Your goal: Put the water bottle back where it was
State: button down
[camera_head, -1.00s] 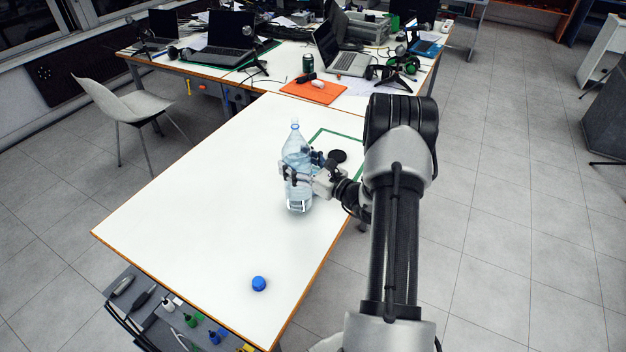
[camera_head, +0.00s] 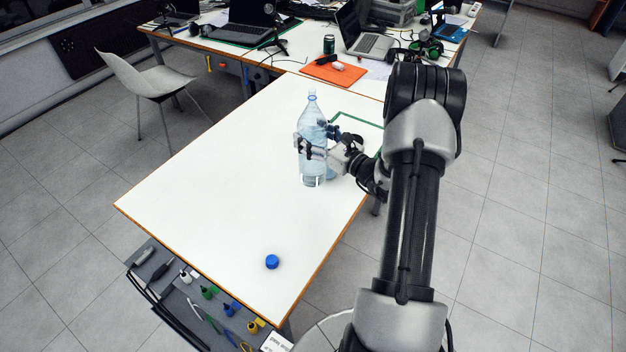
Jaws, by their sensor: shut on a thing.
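A clear, bluish plastic water bottle (camera_head: 312,174) stands upright over the white table (camera_head: 220,180), right of its middle. My gripper (camera_head: 312,147) comes in from the right and is shut around the bottle's middle. I cannot tell whether the bottle's base touches the table. The bottle's neck shows no blue cap. A blue cap (camera_head: 271,262) lies on the table near the front edge. A green outlined area (camera_head: 352,118) is on the tabletop behind my gripper and is partly hidden by my arm.
A rear table holds laptops (camera_head: 365,45), a green can (camera_head: 329,44) and an orange mat (camera_head: 333,71). A tool shelf (camera_head: 205,305) sits below the front edge. A pale chair (camera_head: 150,78) stands at left. The table's left half is clear.

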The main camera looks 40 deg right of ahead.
jog(key=s+a+r+p, duration=0.1)
jog(key=a+r+p, duration=0.3)
jog(key=a+r, duration=0.75)
notch_tip(320, 180, down, 18)
jog(key=d+b, duration=0.1)
jog(key=b, duration=0.5)
jog(key=shift+s+d+f, duration=0.1)
jog(key=shift+f, duration=0.15)
jog(key=shift+c, duration=1.6)
grip_release()
